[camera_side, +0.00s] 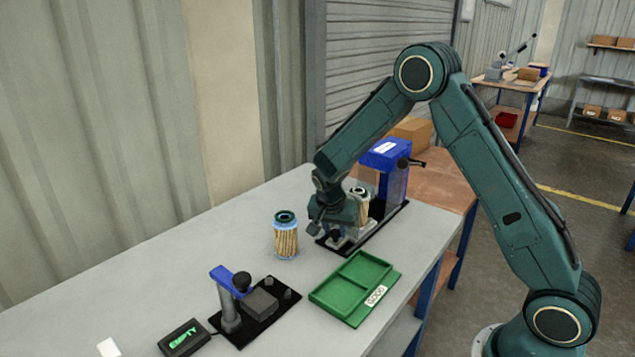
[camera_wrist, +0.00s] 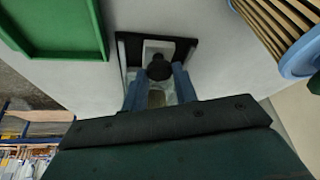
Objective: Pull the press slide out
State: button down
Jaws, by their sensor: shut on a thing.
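The press (camera_side: 396,180) has a blue head and stands on a black base at the far right of the bench. Its light grey slide (camera_side: 352,236) lies low at the front of that base. In the wrist view the slide (camera_wrist: 152,48) shows with a dark round knob (camera_wrist: 159,68) on it. My gripper (camera_side: 334,226) is low over the slide; in the wrist view its blue fingers (camera_wrist: 159,80) are on either side of the knob, shut on it. A filter cartridge (camera_side: 361,192) is behind my gripper at the press, and my gripper partly hides its lower part.
Another pleated cartridge (camera_side: 286,240) stands upright left of my gripper. A green tray (camera_side: 352,289) lies in front, toward the bench edge. A smaller blue-armed fixture (camera_side: 232,295) and a display reading EMPTY (camera_side: 184,338) are at the near left.

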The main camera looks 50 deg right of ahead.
jog(key=shift+a, duration=0.35)
jog(key=c, duration=1.4)
grip_release()
jog(key=o, duration=0.3)
jog(key=shift+d, duration=0.1)
jog(key=shift+r, duration=0.15)
jog(key=v, duration=1.3)
jog(key=shift+r, duration=0.25)
jog(key=shift+r, duration=0.1)
